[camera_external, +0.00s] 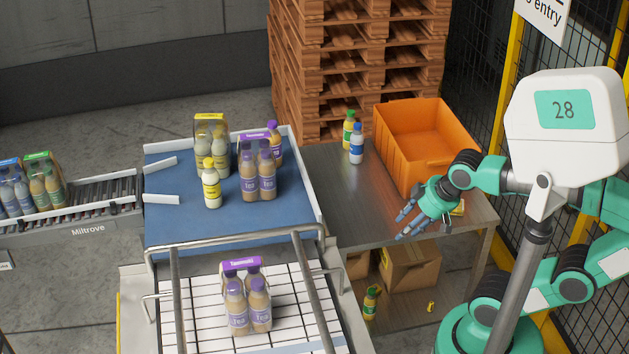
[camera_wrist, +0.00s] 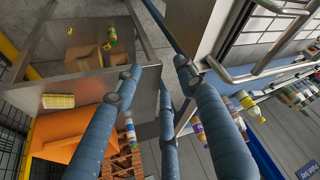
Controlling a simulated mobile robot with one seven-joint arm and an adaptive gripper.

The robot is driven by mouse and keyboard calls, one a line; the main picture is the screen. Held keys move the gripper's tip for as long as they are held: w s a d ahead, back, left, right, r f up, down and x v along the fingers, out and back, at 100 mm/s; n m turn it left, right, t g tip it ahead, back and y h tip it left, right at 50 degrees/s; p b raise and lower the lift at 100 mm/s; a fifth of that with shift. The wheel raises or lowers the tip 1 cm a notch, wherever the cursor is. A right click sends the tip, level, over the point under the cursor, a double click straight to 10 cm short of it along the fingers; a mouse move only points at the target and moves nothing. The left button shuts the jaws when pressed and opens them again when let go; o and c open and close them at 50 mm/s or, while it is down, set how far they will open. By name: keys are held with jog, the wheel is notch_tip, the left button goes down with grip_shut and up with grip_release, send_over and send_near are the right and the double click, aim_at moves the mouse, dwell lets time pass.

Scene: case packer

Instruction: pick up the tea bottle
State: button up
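Brown tea bottles with purple labels stand in a purple-topped pack (camera_external: 258,178) on the blue conveyor. A loose purple-capped bottle (camera_external: 274,146), apparently the tea bottle, stands just behind it, partly hidden by the pack. Another purple-topped tea pack (camera_external: 248,305) sits on the white grid surface in front.
A white yellow-capped bottle (camera_external: 212,188) and a yellow pack (camera_external: 211,142) share the conveyor. The table holds an orange crate (camera_external: 405,152), a green-capped bottle (camera_external: 348,130) and a blue-capped bottle (camera_external: 356,146). A metal rail (camera_external: 235,241) crosses the conveyor's front. The table's front middle is clear.

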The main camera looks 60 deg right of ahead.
jog(key=o, duration=0.6)
jog(key=shift+o, duration=0.2)
jog(key=shift+r, duration=0.1)
